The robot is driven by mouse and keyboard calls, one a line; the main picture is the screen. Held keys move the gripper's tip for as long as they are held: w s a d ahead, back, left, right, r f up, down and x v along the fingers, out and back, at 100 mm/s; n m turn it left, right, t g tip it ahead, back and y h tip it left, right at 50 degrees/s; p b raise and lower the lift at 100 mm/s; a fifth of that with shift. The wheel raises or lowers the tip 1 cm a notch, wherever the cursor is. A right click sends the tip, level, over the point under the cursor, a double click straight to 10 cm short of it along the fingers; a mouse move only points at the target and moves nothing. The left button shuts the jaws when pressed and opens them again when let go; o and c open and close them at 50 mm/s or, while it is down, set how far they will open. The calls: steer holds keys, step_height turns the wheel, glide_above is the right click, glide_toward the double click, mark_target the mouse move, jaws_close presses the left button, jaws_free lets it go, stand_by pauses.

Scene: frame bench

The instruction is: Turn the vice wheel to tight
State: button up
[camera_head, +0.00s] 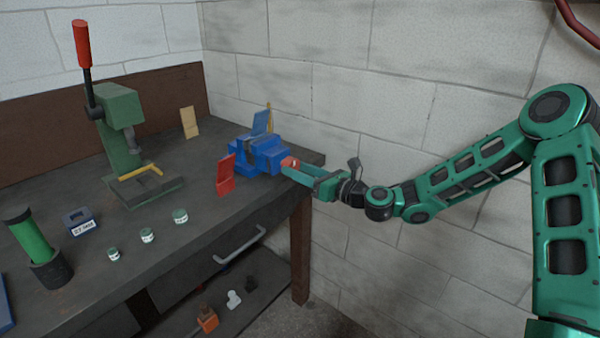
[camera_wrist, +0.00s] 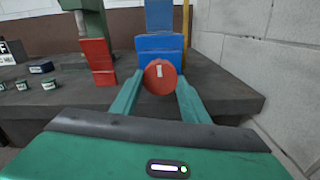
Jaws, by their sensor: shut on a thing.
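The blue vice (camera_head: 262,153) stands at the right end of the dark bench. Its round red wheel (camera_head: 289,163) faces my gripper. In the wrist view the wheel (camera_wrist: 160,77) sits between the two green fingers, with a short white mark near its middle, roughly upright and slightly tilted. My gripper (camera_head: 294,167) reaches in from the right and is shut on the wheel. In the wrist view the blue vice body (camera_wrist: 160,43) shows behind the wheel. The wheel partly hides the vice's lower front there.
A red plate (camera_head: 226,174) stands just left of the vice. A green press (camera_head: 122,135) with a red-handled lever stands further left. Several small tins (camera_head: 147,235) sit near the bench's front edge. The block wall (camera_head: 390,80) runs close behind my arm.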

steer(key=shift+d+f+m, duration=0.1)
steer(key=shift+m, duration=0.3)
steer(key=o, duration=1.1)
steer(key=shift+c, duration=0.2)
steer(key=v, duration=1)
steer(key=shift+s+d, duration=0.2)
steer(key=shift+d, duration=0.05)
